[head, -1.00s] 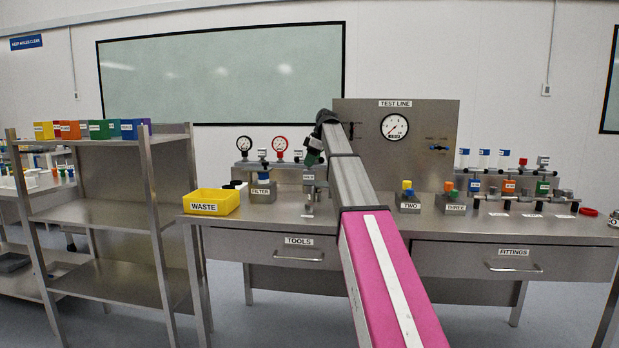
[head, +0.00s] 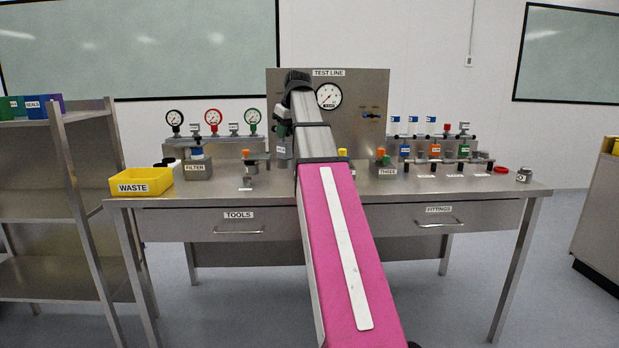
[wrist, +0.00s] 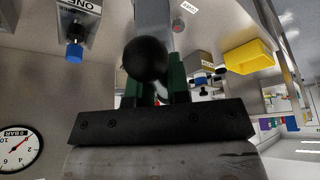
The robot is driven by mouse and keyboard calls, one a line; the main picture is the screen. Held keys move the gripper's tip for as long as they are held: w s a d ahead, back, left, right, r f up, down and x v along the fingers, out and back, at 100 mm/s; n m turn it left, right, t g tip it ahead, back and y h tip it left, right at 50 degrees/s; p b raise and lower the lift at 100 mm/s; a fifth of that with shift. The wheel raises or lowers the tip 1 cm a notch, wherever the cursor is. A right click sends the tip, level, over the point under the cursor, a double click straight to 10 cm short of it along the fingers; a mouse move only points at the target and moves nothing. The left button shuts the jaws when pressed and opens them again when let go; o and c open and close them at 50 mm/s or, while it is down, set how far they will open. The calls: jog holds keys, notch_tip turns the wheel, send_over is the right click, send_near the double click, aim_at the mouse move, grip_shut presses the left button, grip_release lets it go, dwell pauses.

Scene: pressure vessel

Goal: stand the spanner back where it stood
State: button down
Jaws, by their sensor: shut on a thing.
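A black ball (wrist: 145,58) sits in front of the fingers and hides part of the grip. In the head view the spanner (head: 281,148) hangs upright below the gripper, partly behind my arm. The block labelled ONE (wrist: 88,12), with a blue knob, shows at the wrist view's upper left, apart from the spanner.
The yellow waste bin (head: 141,182) and filter block (head: 198,172) stand left. The test line panel (head: 375,90) rises behind. My arm hides the middle of the bench (head: 270,190); its front left is clear.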

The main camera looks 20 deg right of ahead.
jog(key=w+d+f, duration=0.2)
jog(key=d+f, duration=0.8)
jog(key=shift+w+d+f, duration=0.25)
jog(key=shift+w, duration=0.1)
jog(key=shift+f, duration=0.1)
jog(key=c, duration=1.4)
grip_release()
jog(key=o, duration=0.3)
jog(key=v, duration=1.2)
